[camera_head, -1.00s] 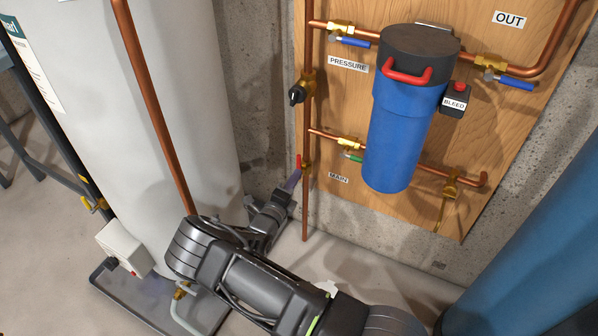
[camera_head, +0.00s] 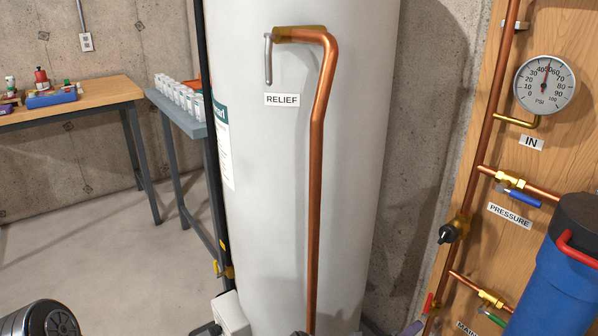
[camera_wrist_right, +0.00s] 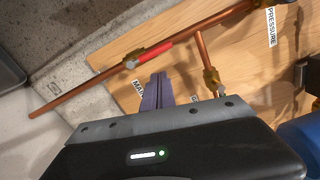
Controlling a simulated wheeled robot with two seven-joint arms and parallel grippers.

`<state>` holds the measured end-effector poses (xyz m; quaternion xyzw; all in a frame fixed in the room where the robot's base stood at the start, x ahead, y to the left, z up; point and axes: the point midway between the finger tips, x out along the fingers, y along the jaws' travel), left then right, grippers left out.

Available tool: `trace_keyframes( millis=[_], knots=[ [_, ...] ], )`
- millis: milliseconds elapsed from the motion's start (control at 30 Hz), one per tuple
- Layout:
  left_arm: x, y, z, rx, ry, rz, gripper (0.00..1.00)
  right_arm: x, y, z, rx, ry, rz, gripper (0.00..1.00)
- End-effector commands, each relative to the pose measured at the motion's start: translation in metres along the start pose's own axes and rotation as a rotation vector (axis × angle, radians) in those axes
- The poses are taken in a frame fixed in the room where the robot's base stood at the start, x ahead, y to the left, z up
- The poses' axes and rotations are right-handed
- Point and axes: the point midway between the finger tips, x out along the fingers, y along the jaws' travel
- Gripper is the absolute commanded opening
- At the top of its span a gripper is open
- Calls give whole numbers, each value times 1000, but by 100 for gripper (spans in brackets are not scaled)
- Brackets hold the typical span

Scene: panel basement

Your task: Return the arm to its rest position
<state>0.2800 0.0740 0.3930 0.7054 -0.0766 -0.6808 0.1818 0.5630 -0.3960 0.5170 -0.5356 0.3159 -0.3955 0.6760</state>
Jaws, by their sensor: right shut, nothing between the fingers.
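My right gripper (camera_head: 412,327) shows only as purple-grey fingertips at the bottom edge of the head view, just left of and below a red valve handle (camera_head: 428,303). Most of the right arm is out of that view. In the right wrist view the fingers of my right gripper (camera_wrist_right: 158,80) are shut together and empty, pointing toward the wooden panel (camera_wrist_right: 185,60). They partly cover the MAIN label (camera_wrist_right: 138,88). The red handle (camera_wrist_right: 152,55) on the copper pipe lies a little beyond the fingertips, apart from them in the picture. My left gripper is not in view.
The white tank (camera_head: 265,180) with its copper relief pipe (camera_head: 316,170) stands left of the panel. The blue filter housing (camera_head: 560,275) and pressure gauge (camera_head: 545,84) are at right. Benches (camera_head: 110,92) stand behind at left.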

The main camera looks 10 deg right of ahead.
Motion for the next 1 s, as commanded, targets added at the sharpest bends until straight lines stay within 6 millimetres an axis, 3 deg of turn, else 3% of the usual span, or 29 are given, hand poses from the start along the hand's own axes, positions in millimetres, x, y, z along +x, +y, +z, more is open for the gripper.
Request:
trace_keyframes(
  millis=[167, 267, 333, 467, 500, 567, 600, 700, 800, 900, 1000],
  knots=[
    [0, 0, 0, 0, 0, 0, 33, -4, 20, -48, 85, 144, 77, 0],
    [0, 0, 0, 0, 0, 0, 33, -18, 42, -98, 191, 312, 153, 0],
    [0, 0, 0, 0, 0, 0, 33, -39, 61, -140, 296, 469, 210, 0],
    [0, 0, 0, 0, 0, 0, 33, -105, 99, -213, 542, 828, 293, 0],
    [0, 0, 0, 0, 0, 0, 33, -132, 110, -230, 628, 951, 307, 0],
    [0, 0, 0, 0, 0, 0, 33, -177, 124, -249, 764, 1145, 310, 0],
    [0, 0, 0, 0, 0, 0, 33, -208, 131, -257, 860, 1279, 300, 0],
    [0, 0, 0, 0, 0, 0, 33, -287, 143, -257, 1110, 1628, 224, 0],
    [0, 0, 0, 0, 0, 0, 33, -352, 144, -234, 1353, 1957, 74, 0],
    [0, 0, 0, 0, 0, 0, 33, -396, 137, -198, 1577, 2249, -144, 0],
    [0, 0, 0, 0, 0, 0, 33, -419, 124, -160, 1787, 2501, -440, 0]
  ],
)
